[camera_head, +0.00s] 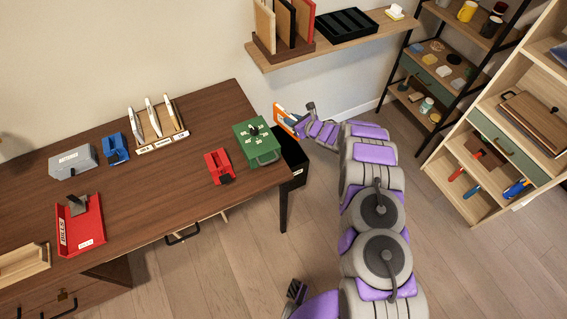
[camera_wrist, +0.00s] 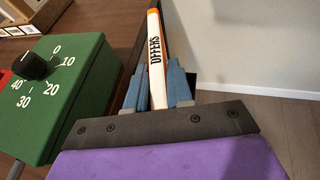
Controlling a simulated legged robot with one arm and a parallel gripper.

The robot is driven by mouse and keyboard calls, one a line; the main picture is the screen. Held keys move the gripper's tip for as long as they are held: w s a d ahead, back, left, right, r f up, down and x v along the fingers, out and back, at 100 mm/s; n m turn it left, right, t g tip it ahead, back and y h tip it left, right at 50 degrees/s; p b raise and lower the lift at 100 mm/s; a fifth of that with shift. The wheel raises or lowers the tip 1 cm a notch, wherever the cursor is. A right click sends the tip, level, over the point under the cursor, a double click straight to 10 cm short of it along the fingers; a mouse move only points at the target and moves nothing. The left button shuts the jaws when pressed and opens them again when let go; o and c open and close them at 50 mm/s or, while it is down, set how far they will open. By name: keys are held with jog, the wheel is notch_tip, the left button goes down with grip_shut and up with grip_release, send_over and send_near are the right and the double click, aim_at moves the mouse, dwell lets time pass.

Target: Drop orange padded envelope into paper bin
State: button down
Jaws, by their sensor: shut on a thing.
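The orange padded envelope (camera_head: 283,117) is in my gripper (camera_head: 297,124), past the right end of the desk. In the wrist view the envelope (camera_wrist: 156,50) shows edge-on, white with orange borders and the word OFFERS. The blue-grey fingers of my gripper (camera_wrist: 157,92) are shut on it from both sides. The black paper bin (camera_head: 294,158) stands beside the desk's right end, below the envelope; the desk and the green box hide part of it. The bin's inside is hard to make out.
A green box with a dial (camera_head: 256,142) sits at the desk's right end, close left of my gripper; it also shows in the wrist view (camera_wrist: 62,85). A wall shelf (camera_head: 335,45) is above. Open floor (camera_head: 255,250) lies in front of the desk.

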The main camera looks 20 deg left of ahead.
aim_at(291, 135)
jog(key=shift+d+f+b, duration=0.35)
jog(key=shift+d+f, duration=0.25)
jog(key=f+b, duration=0.1)
jog(key=f, duration=0.1)
jog(key=a+f, duration=0.1)
jog(key=f, duration=0.1)
jog(key=shift+b, duration=0.4)
jog(key=shift+a+f, duration=0.2)
jog(key=shift+f, duration=0.1)
jog(key=shift+d+r, duration=0.25)
jog(key=shift+d, duration=0.15)
jog(key=c, duration=1.2)
grip_release()
jog(key=shift+d+r, duration=0.1)
jog(key=shift+d, duration=0.15)
jog(key=shift+o, duration=1.4)
jog(key=shift+a, duration=0.15)
jog(key=shift+a+f, duration=0.2)
jog(key=shift+a, duration=0.15)
jog(key=p+v, duration=0.3)
jog(key=v, duration=1.4)
jog(key=shift+s+p, duration=0.2)
jog(key=shift+p, duration=0.1)
jog(key=shift+d, duration=0.1)
